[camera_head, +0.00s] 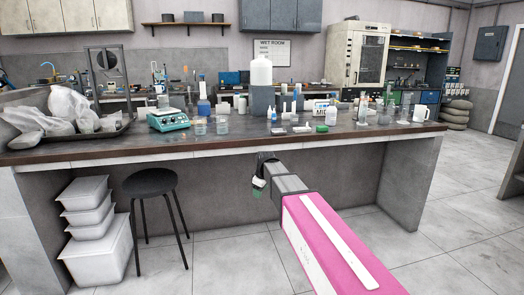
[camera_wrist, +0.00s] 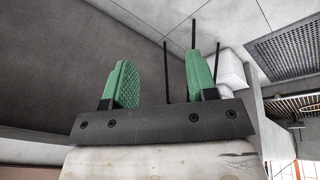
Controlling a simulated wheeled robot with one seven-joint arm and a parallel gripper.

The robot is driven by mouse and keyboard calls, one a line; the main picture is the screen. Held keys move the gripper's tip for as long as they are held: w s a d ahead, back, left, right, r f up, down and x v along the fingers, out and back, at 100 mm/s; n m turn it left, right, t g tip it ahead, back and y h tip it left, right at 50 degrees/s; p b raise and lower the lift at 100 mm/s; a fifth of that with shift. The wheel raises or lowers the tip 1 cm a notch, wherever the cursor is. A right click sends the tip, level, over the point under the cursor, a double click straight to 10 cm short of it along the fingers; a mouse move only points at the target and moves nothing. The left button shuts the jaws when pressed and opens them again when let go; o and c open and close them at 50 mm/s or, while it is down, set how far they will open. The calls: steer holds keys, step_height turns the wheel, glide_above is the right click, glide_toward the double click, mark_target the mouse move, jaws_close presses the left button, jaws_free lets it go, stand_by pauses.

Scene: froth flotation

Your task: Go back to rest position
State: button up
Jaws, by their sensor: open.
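My gripper (camera_head: 258,188) is at the end of my pink and grey arm, low in front of the lab bench (camera_head: 330,148) and below the level of its top. In the wrist view my gripper (camera_wrist: 158,80) shows two green fingers spread apart with nothing between them. In the head view its fingertips are small and partly hidden by the wrist.
A black stool (camera_head: 150,182) and stacked white tubs (camera_head: 90,215) stand on the floor at the left. The bench top carries a teal hotplate (camera_head: 168,121), a large white bottle (camera_head: 261,72) and several small bottles and beakers. The floor at the right is clear.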

steer(key=s+d+f+m+g, duration=0.1)
steer(key=s+d+f+m, duration=0.5)
steer(key=s+d+f, duration=0.2)
steer(key=s+d+f+m+g+h, duration=0.1)
steer(key=s+d+f+m, duration=0.5)
steer(key=s+d, duration=0.6)
steer(key=s+f, duration=0.2)
steer(key=s, duration=0.3)
steer(key=shift+s+m+g+h, duration=0.15)
steer(key=shift+m+g+h, duration=0.15)
steer(key=shift+g, duration=0.1)
